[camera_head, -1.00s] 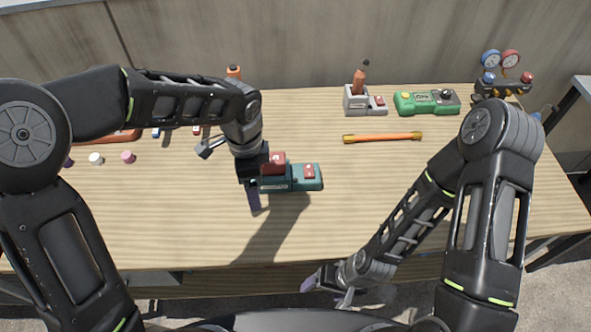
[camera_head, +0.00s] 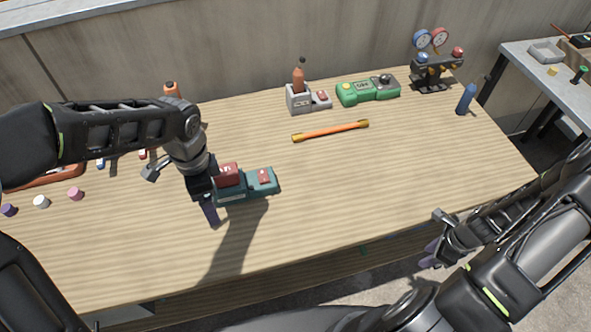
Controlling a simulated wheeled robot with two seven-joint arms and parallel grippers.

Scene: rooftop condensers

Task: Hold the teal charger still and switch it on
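The teal charger (camera_head: 245,195) sits on the workbench left of centre, with a dark red block standing in its left part and a red switch (camera_head: 264,176) on its right part. Whether the switch is on is too small to tell. My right gripper (camera_head: 431,252) hangs off the bench's front edge at right, well away from the charger. Its purple fingertips are too small to read their gap.
An orange bar (camera_head: 330,131), a grey charger (camera_head: 300,98) with an orange tool, a green device (camera_head: 368,89), a gauge set (camera_head: 434,66) and a blue bottle (camera_head: 466,99) stand farther back. Small caps (camera_head: 41,202) lie at left. The bench right of the charger is clear.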

